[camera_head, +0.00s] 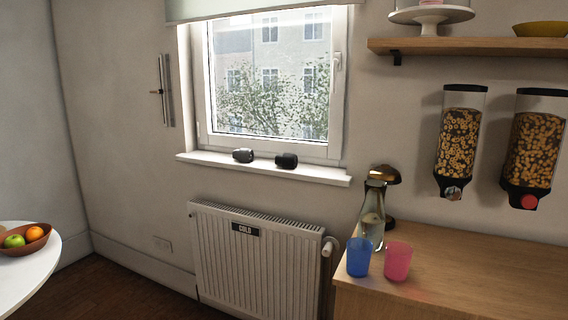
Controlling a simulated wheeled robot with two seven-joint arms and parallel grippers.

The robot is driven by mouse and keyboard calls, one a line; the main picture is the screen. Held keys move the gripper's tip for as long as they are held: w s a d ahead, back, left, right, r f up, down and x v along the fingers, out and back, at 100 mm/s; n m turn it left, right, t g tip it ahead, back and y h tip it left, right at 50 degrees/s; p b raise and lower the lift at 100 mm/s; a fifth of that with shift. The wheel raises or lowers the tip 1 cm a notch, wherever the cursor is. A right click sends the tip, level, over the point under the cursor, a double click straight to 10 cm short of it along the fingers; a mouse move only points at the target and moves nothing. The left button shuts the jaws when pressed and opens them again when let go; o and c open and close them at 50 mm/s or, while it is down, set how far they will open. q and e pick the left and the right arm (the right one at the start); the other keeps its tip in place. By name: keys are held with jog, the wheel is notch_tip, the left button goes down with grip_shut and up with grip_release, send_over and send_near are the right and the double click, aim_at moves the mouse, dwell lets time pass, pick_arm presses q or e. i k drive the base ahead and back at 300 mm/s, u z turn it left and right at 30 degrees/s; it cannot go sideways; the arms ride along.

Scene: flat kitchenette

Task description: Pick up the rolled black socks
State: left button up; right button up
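Two small dark rounded objects lie on the white windowsill (320,172) below the window. The left one (243,155) is dark with a greyer right end. The right one (286,160) is more evenly black and looks like a rolled bundle. They lie a short gap apart. Both are small in the view, and I cannot tell for certain which one is the rolled black socks. Neither of my grippers is in view.
A white radiator (250,255) with a small sign stands under the sill. At right, a wooden counter (460,280) holds a glass bottle (373,215), a blue cup (359,257) and a pink cup (397,261). A white table with a fruit bowl (25,240) is at left.

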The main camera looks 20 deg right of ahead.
aim_at(286, 161)
jog(key=u, duration=0.35)
jog(key=i, duration=1.85)
jog(key=z, duration=0.05)
